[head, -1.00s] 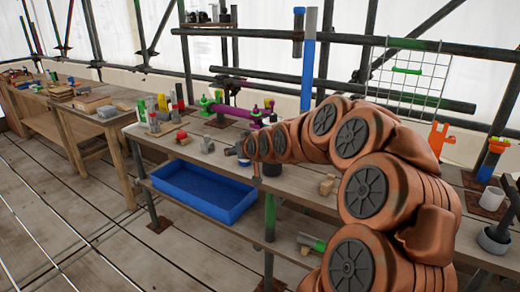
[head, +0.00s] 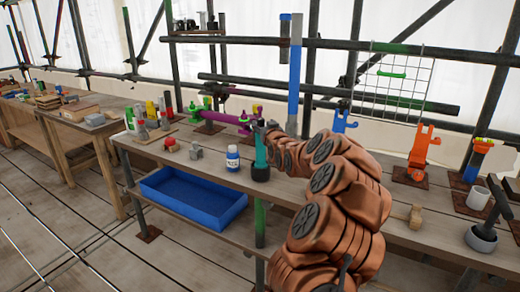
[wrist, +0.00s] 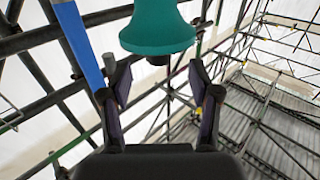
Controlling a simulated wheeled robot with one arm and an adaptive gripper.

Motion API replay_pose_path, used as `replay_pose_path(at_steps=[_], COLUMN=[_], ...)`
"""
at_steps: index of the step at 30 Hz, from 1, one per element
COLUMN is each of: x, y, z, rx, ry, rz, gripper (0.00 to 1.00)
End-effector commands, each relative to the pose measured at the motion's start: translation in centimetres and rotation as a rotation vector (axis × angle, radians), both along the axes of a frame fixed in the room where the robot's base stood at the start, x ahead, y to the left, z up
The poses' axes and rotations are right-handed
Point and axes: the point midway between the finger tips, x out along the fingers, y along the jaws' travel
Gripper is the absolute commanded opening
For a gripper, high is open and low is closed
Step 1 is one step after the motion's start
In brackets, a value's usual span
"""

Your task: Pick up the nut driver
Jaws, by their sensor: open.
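A teal upright piece (head: 261,150), likely the nut driver's handle, stands in a dark round base (head: 260,173) near the front edge of the workbench. In the wrist view a teal flared shape (wrist: 158,28) with a short dark stub shows at the top, just beyond my fingers; it looks like the same piece. My gripper (wrist: 160,85) is open, with nothing between its two fingers. In the head view my gripper (head: 264,130) is at the upper part of the teal piece; contact cannot be told. The tool's shaft is not visible.
A grey block (head: 196,152) and a red-topped item (head: 170,144) lie farther left. A tall blue post (head: 295,75) rises behind. A blue bin (head: 193,196) sits on the lower shelf.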

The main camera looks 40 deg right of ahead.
Motion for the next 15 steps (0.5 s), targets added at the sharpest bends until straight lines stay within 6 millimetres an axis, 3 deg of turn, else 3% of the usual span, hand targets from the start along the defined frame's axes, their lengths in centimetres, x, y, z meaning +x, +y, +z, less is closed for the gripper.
replay_pose_path(at_steps=[15], x=[3.6], y=[-2.2], z=[-0.3], rx=[0.001], ry=[0.004], rz=[0.001], gripper=[0.62])
